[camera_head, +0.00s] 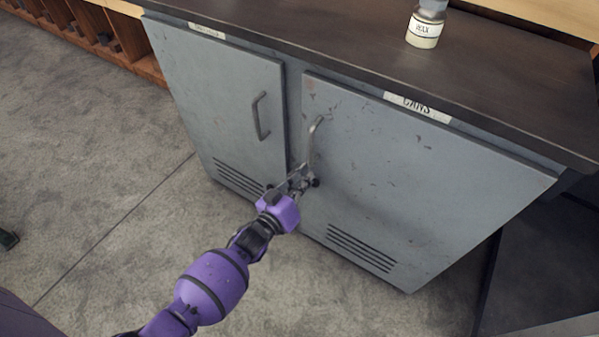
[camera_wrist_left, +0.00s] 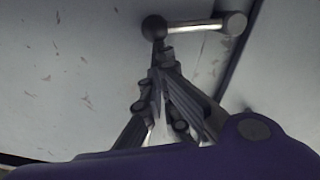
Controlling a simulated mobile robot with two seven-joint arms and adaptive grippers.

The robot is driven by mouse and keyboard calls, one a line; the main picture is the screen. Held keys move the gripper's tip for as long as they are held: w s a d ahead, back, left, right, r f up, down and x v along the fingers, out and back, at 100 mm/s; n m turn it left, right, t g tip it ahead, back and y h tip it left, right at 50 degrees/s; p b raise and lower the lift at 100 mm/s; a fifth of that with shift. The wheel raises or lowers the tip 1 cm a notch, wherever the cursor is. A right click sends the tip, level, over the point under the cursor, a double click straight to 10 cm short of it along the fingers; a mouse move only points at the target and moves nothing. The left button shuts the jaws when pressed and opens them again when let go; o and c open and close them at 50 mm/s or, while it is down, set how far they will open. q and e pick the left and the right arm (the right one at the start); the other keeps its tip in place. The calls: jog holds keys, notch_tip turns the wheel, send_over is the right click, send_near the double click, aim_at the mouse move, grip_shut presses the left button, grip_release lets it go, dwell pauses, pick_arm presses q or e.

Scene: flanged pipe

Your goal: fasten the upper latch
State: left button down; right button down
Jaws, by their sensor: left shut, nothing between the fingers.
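A latch with a black ball knob (camera_head: 315,183) is on the grey cabinet front, near the gap between the two doors. In the left wrist view the ball (camera_wrist_left: 154,27) sits at one end of a short metal rod (camera_wrist_left: 190,26), with a round pivot (camera_wrist_left: 235,24) at the other end. My left gripper (camera_head: 303,176) is shut and empty, its fingertips close beside the knob. Whether they touch it I cannot tell. In the wrist view the fingertips (camera_wrist_left: 163,57) are just below the ball. Only this one latch shows clearly. My right gripper is not in view.
The right door (camera_head: 400,180) has a bar handle (camera_head: 315,142) just above my left gripper. The left door (camera_head: 220,100) has its own handle (camera_head: 261,116). Both doors look closed. A wax jar (camera_head: 425,28) stands on the dark countertop (camera_head: 340,45). The floor in front is clear.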

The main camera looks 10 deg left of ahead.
pick_arm(q)
jog(key=shift+s+d+f+m, duration=0.15)
jog(key=shift+d+f+m, duration=0.2)
jog(key=shift+f+m, duration=0.15)
jog(key=shift+s+d+f+b, duration=0.1)
jog(key=shift+d+f+b, duration=0.2)
jog(key=shift+f, duration=0.05)
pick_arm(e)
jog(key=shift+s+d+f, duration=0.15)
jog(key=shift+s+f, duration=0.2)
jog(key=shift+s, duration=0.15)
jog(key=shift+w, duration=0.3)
